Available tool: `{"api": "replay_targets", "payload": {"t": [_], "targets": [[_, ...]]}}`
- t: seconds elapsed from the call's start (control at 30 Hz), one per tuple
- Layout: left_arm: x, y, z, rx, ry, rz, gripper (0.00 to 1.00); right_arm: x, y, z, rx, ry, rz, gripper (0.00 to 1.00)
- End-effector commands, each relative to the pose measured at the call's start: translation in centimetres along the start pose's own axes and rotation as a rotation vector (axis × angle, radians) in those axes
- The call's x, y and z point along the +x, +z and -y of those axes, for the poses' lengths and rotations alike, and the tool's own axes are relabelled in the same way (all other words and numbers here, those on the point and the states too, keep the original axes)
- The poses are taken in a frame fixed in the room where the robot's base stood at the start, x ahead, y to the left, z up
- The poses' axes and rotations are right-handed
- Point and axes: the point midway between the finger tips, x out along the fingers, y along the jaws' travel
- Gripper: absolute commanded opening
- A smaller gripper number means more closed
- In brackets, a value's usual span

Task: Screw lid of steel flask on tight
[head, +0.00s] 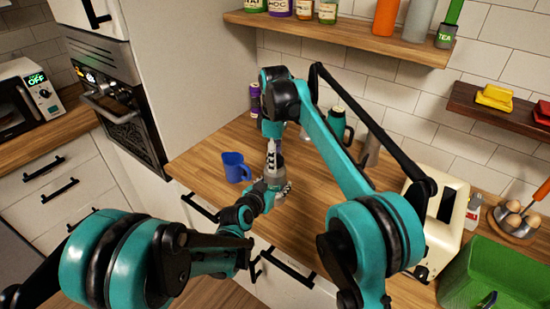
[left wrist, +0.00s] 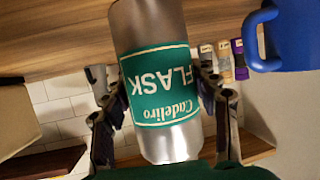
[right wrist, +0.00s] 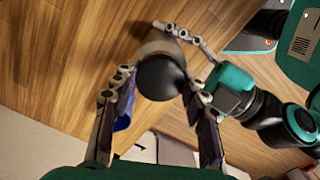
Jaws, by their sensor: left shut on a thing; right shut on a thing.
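The steel flask (left wrist: 150,30) with its green label fills the middle of the left wrist view, upside down in that picture. My left gripper (left wrist: 158,75) has its fingers on both sides of the flask body. In the head view my left gripper (head: 275,186) is low over the counter, and the flask is mostly hidden. My right gripper (head: 274,158) points down from above it. In the right wrist view the dark round lid (right wrist: 160,78) sits on top of the flask, between the fingers of my right gripper (right wrist: 155,85). Whether the lid sits tight cannot be seen.
A blue mug (head: 232,165) stands on the counter just left of the grippers. A teal flask (head: 337,124) stands behind. A cream toaster (head: 436,225), an egg holder (head: 512,225) and a green crate (head: 490,275) are at the right. The wooden counter (head: 215,140) has free room at the left.

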Motion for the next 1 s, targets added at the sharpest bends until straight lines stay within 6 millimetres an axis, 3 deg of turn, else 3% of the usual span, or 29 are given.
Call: {"api": "replay_targets", "payload": {"t": [0.17, 0.37, 1.0], "targets": [[0.0, -0.01, 0.0, 0.0, 0.0, 0.0, 0.0, 0.04, 0.0, -0.02, 0.124, 0.0, 0.0, 0.1], [0.0, -0.01, 0.01, -0.001, 0.0, 0.0, 0.0, 0.1, 0.0, -0.03, 0.568, 0.0, 0.0, 0.11], [0.0, -0.02, 0.04, 0.0, -0.001, -0.001, 0.0, 0.08, 0.06, -0.04, 0.566, 0.001, 0.001, 0.11]]}}
